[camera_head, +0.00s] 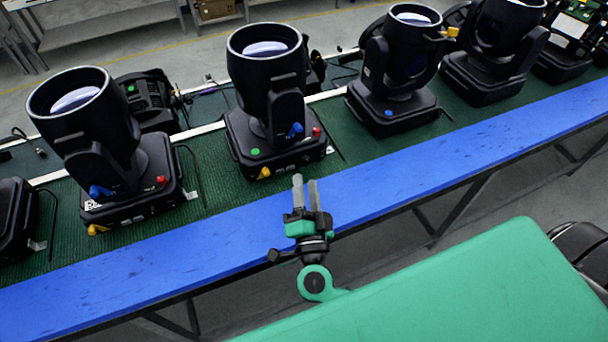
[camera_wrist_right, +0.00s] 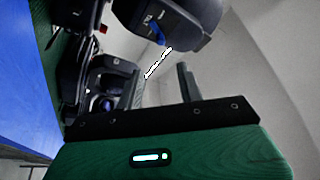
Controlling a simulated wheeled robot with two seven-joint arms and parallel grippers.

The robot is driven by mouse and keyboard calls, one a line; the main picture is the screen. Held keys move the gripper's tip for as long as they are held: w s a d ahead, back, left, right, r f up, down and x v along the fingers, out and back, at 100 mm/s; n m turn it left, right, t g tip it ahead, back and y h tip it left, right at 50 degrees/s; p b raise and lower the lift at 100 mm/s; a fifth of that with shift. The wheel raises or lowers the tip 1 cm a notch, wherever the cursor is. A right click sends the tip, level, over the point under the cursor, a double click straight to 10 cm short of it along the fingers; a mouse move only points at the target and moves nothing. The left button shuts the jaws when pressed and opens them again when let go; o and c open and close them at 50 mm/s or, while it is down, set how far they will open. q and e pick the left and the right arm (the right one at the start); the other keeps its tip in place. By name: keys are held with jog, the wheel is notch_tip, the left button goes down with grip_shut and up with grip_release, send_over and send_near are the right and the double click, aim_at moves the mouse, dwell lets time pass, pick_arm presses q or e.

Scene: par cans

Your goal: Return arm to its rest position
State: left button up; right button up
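My right gripper (camera_head: 305,184) is in the lower middle of the head view, over the inner part of the blue strip. Its two grey fingers point up the picture, parallel, with a gap between them. In the wrist view the fingers (camera_wrist_right: 160,85) stand apart with nothing gripped. The nearest par can (camera_head: 265,90), black with coloured knobs, stands upright on the green belt beyond the fingertips. I see no contact between them. My left gripper is in neither view.
More black par cans stand along the green belt, one at left (camera_head: 85,120) and one at right (camera_head: 400,60). The blue strip (camera_head: 430,180) edges the belt on my side. Grey floor (camera_head: 545,190) shows below it. Shelves stand at the back.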

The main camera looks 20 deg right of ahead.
jog(key=shift+s+a+f, duration=0.1)
jog(key=shift+s+a, duration=0.05)
jog(key=shift+s, duration=0.3)
dwell(0.3)
